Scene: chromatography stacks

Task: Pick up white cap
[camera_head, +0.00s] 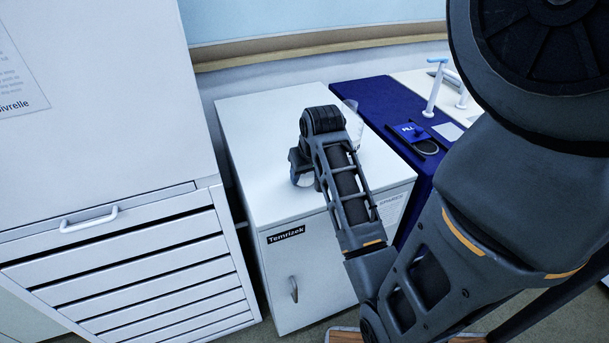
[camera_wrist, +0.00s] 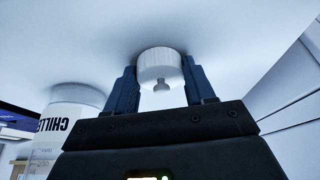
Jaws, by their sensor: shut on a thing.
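The white cap (camera_wrist: 158,66) is a short ribbed cylinder with a small knob on its near face. In the wrist view it sits between the two blue fingers of my gripper (camera_wrist: 160,75), which are shut on it. A soft shadow lies on the white surface close around the cap; I cannot tell whether the cap touches that surface. In the head view my gripper (camera_head: 302,178) is low over the top of the white cabinet (camera_head: 270,115), partly hidden by my own wrist. A small white patch there may be the cap.
A pale jar shows beside my gripper in the wrist view (camera_wrist: 75,110), its label upside down. A tall white drawer unit (camera_head: 100,110) stands left. The cabinet's front left top is clear.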

